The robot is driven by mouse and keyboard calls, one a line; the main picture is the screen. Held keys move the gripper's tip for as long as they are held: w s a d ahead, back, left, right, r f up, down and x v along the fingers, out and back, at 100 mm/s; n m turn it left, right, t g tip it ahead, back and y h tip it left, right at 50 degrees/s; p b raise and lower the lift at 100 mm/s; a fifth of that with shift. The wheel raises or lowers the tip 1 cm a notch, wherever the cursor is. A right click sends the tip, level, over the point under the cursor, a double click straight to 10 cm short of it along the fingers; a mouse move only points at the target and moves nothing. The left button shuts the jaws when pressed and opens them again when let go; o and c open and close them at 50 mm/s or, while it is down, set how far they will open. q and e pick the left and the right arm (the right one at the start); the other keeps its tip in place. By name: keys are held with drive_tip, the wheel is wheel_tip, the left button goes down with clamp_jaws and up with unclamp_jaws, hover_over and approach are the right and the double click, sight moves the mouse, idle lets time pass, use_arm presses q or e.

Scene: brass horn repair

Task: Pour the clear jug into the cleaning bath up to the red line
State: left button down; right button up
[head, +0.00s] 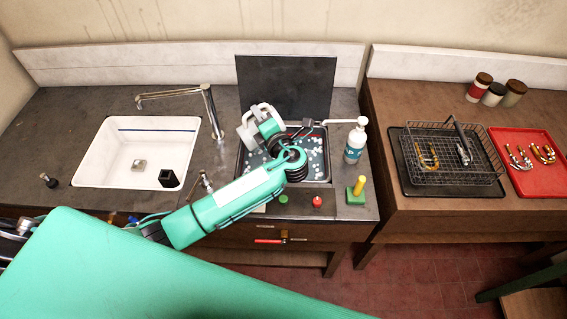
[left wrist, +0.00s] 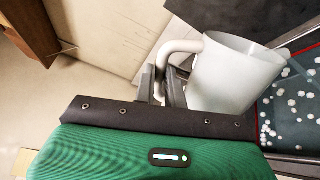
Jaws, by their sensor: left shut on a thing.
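My left gripper is shut on the handle of the clear jug (left wrist: 232,75); its fingers (left wrist: 165,85) show in the left wrist view. The jug looks frosted and tilts with its mouth toward the cleaning bath. The bath (left wrist: 292,100) holds dark liquid with white bubbles, and a red line (left wrist: 301,50) runs along its inner wall. A pale streak shows by the jug's lip; I cannot tell whether it is liquid. In the head view my left arm covers part of the bath (head: 318,163), and I cannot clearly separate jug from wrist there. The right gripper is out of view.
A dark panel (head: 287,85) stands behind the bath. A pump bottle (head: 355,142) and a yellow-handled green block (head: 356,190) are at its right. A white sink (head: 100,160) with a tap (head: 211,115) lies left. A wire basket (head: 450,160) and red tray (head: 535,172) are far right.

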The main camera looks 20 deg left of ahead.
use_arm(q)
drive_tip(key=shift+d+r, duration=0.1)
drive_tip(key=shift+r, duration=0.05)
idle(0.4)
drive_tip(key=shift+w+d+r, duration=0.1)
drive_tip(key=shift+w+d, duration=0.1)
idle(0.4)
